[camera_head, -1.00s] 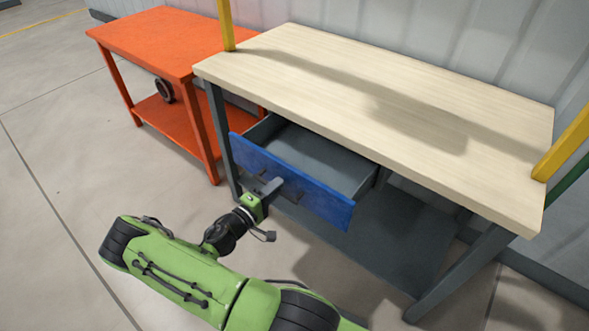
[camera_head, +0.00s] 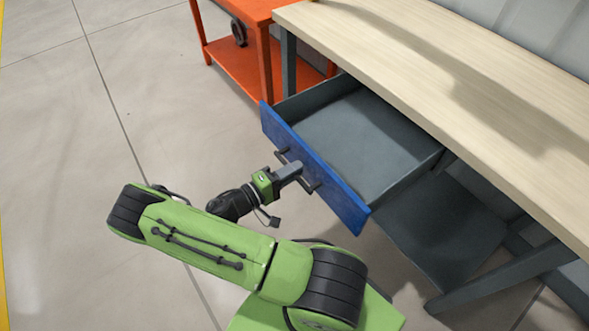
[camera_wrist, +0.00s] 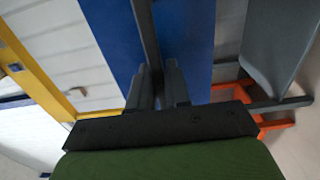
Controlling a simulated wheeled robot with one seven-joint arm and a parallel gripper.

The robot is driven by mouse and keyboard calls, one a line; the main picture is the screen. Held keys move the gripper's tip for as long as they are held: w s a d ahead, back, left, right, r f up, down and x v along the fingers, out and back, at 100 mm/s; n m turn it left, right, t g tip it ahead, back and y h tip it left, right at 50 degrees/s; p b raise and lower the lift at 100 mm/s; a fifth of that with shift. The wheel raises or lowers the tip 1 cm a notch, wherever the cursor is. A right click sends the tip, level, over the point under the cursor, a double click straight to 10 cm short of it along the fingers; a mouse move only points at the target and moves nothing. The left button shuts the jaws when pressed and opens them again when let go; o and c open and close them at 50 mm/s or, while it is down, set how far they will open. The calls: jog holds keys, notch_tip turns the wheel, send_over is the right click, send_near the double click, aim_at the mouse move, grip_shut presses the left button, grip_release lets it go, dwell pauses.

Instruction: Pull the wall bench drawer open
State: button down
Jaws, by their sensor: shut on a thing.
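The wall bench (camera_head: 440,75) has a pale wooden top and dark grey legs. Its drawer (camera_head: 355,135) is grey inside with a blue front (camera_head: 338,190), and it stands well out from under the top. The drawer looks empty. My gripper (camera_head: 298,168) is at the blue front, shut on the dark bar handle (camera_head: 313,186). In the wrist view my gripper's fingers (camera_wrist: 160,88) close around the handle bar (camera_wrist: 147,35), with the blue front behind. The fingers hide the middle of the handle.
An orange table (camera_head: 262,60) with a dark ring-shaped thing (camera_head: 239,33) on its lower shelf stands left of the bench. A grey lower shelf (camera_head: 440,225) lies under the drawer. The floor at the left is clear.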

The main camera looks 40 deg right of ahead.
jog(key=c, duration=1.2)
grip_release()
jog(key=shift+o, duration=0.2)
jog(key=w+a+p, duration=0.1)
jog(key=w+a, duration=0.1)
jog(key=a, duration=1.3)
jog(key=shift+w+a, duration=0.25)
jog(key=shift+a, duration=0.05)
